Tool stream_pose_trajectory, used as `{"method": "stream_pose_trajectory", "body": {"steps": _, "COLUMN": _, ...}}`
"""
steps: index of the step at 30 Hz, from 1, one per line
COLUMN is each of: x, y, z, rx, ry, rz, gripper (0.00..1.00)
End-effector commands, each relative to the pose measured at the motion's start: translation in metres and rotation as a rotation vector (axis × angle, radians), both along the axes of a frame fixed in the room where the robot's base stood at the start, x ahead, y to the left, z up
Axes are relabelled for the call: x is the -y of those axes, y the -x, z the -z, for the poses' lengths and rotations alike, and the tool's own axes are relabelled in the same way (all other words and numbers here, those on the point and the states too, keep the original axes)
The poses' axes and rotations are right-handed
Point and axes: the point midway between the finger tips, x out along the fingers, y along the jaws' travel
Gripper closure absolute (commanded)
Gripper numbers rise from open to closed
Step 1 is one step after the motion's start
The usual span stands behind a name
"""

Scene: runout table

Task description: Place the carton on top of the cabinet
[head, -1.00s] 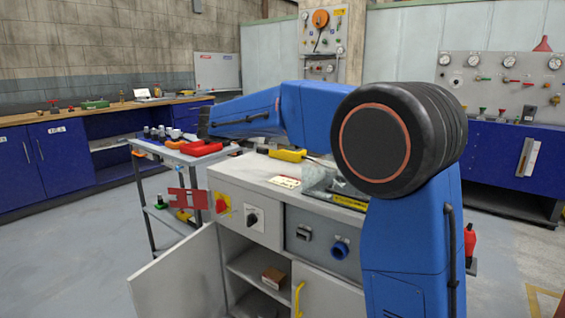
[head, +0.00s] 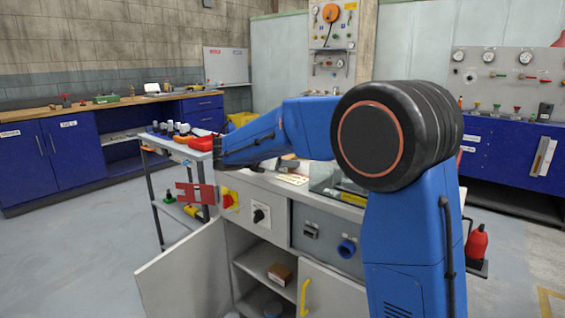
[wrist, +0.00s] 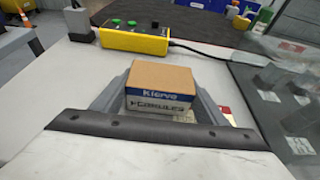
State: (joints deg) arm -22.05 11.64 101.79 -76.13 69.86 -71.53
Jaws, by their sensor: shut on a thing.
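In the wrist view, a small brown carton (wrist: 160,82) with a blue and white "Kierva" label sits upright between the grey fingers of my gripper (wrist: 162,92), which is shut on it. The carton is over the pale top of the cabinet (wrist: 75,75); I cannot tell whether its underside touches. In the head view the grey cabinet (head: 272,192) stands in front of me with its left door (head: 187,272) open. My gripper and the held carton are hidden there behind my blue arm.
Another brown box (head: 280,274) lies on the cabinet's inner shelf. A yellow control box (wrist: 135,40) with a cable stands on the top beyond the carton. A clear guard (wrist: 285,95) is at the right. A tool cart (head: 165,165) stands left of the cabinet.

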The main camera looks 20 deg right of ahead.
Motion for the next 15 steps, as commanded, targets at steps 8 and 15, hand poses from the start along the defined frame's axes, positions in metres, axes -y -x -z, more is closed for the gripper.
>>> {"method": "stream_pose_trajectory", "body": {"steps": 8, "x": 0.0000, "y": 0.0000, "z": 0.0009, "rx": 0.001, "ry": 0.001, "rz": 0.000, "gripper": 0.60}}
{"method": "stream_pose_trajectory", "body": {"steps": 15, "x": 0.0001, "y": -0.0001, "z": 0.0021, "rx": 0.000, "ry": 0.000, "rz": 0.000, "gripper": 0.15}}
